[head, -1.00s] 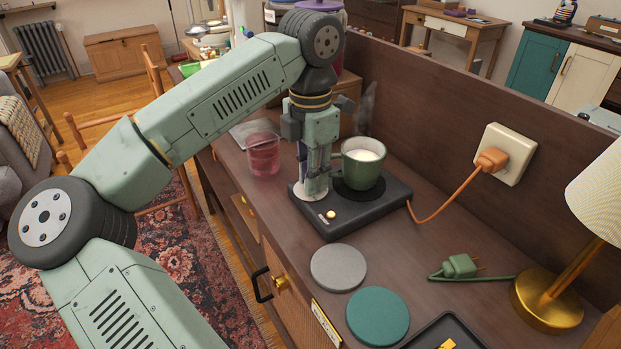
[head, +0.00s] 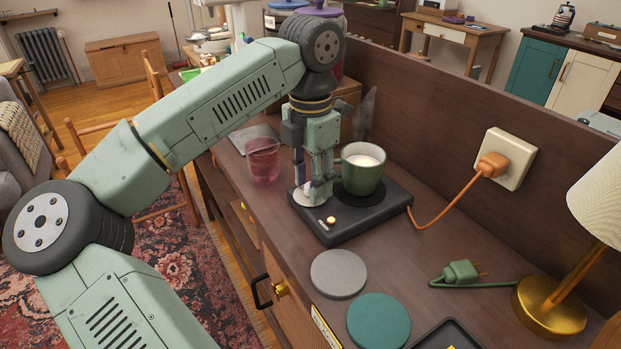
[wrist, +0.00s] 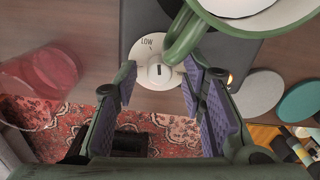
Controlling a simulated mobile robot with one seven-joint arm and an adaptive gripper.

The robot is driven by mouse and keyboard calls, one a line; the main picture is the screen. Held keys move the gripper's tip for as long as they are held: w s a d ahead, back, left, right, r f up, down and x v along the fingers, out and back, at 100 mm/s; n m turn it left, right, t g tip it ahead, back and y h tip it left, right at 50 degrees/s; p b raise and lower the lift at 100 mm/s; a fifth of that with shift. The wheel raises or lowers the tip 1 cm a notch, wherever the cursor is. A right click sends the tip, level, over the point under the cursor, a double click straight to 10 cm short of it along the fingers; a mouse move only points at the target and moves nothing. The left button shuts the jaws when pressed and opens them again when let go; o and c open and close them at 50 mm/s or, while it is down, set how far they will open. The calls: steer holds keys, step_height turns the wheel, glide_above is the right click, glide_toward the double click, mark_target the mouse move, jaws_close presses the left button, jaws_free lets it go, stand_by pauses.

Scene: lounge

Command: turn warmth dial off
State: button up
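The warmth dial is a white disc (wrist: 146,52) with a pale knob (wrist: 160,73). It is on the dark warmer (head: 340,234), and "LOW" is printed at its upper left. The disc also shows in the head view (head: 299,197), partly hidden by my fingers. A small yellow light (head: 331,220) glows on the warmer's front. A green mug (head: 372,178) with white liquid stands on the warmer; its handle reaches close to the knob. My gripper (wrist: 160,80) points down at the dial, its purple-padded fingers apart on either side of the knob, with visible gaps.
A pink translucent cup (head: 263,160) stands left of the warmer. Grey (head: 338,274) and teal (head: 378,322) discs lie in front. An orange cord runs to the wall socket (head: 513,158). A green plug (head: 461,273) and a lamp (head: 549,308) are at right.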

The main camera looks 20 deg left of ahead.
step_height(320, 180, up, 12)
stand_by(0.7)
